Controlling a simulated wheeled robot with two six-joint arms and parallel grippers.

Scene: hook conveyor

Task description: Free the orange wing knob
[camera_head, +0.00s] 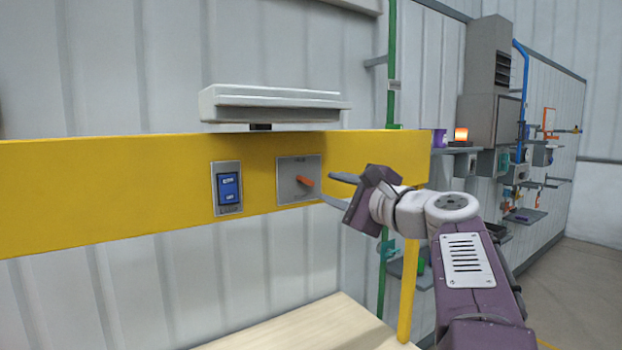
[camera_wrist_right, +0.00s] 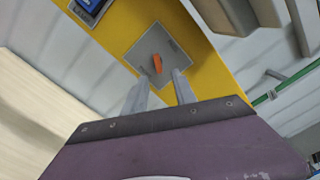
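The orange wing knob (camera_head: 305,181) sits on a square grey plate (camera_head: 288,166) fixed to the yellow beam. My right gripper (camera_head: 325,188) is open, its two fingers pointing at the plate from the right. In the right wrist view the orange wing knob (camera_wrist_right: 157,64) shows ahead of the fingertips, roughly between their lines. The right gripper's fingers (camera_wrist_right: 160,80) are apart with nothing between them. Whether a fingertip touches the plate I cannot tell. My left gripper is not in view.
A blue rocker switch (camera_head: 228,187) is on the yellow beam (camera_head: 100,185) left of the plate. A white hood (camera_head: 270,104) juts out above. A pale wooden surface (camera_head: 315,328) lies below. Shelves and wall equipment stand at the far right.

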